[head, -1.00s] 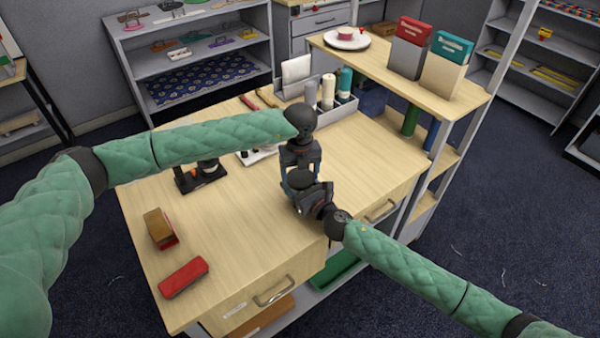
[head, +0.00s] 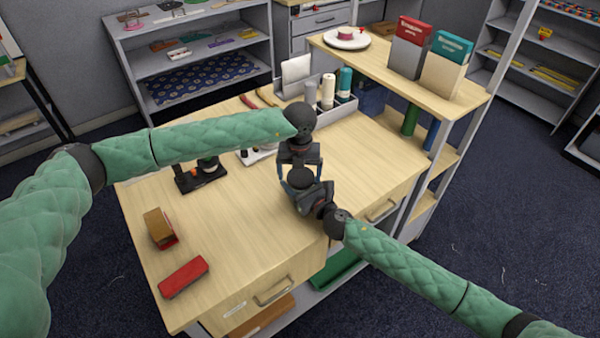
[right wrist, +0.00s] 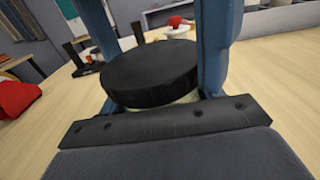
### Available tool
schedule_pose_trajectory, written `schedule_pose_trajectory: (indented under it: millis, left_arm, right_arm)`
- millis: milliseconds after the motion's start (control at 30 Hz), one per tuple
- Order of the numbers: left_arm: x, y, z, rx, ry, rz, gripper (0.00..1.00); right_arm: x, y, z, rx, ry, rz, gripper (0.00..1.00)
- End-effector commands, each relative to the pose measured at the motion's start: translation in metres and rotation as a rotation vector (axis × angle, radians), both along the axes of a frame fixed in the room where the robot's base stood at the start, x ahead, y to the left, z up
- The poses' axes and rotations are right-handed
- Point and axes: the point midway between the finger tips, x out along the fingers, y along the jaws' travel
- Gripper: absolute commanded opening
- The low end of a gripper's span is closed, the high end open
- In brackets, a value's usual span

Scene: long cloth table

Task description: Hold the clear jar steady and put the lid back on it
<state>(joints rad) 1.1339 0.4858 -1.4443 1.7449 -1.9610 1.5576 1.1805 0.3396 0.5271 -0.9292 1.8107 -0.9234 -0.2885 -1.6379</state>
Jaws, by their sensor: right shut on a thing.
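The round black lid (right wrist: 150,72) lies over the mouth of the clear jar, which shows only as a pale sliver (right wrist: 186,98) below the lid in the right wrist view. The lid top also shows in the head view (head: 300,178). I cannot tell how tightly it is seated. My left gripper (head: 300,174) points down from above, its blue fingers spread on either side of the lid, and looks open. My right gripper (head: 309,190) comes from the front right and is shut on the jar below the lid. Its fingertips and most of the jar are hidden.
A red block (head: 183,278) and a brown-and-red block (head: 160,228) lie at the table's left front. A black stand (head: 200,176) is under my left forearm. A grey organizer (head: 335,110) with bottles is at the back. The table right of the grippers is clear.

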Motion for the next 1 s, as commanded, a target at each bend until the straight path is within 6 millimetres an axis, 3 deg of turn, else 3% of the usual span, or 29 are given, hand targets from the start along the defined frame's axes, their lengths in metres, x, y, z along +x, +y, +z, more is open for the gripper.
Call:
schedule_pose_trajectory:
  millis: [567, 1000]
  left_arm:
    - [-0.002, -0.004, 0.002, -0.006, 0.0, -0.004, 0.95]
    - [-0.001, -0.003, 0.044, -0.005, -0.001, -0.003, 0.95]
  right_arm:
    - [-0.002, 0.003, 0.0, 0.002, 0.0, 0.005, 0.01]
    - [-0.001, 0.002, -0.001, 0.001, 0.001, 0.004, 0.01]
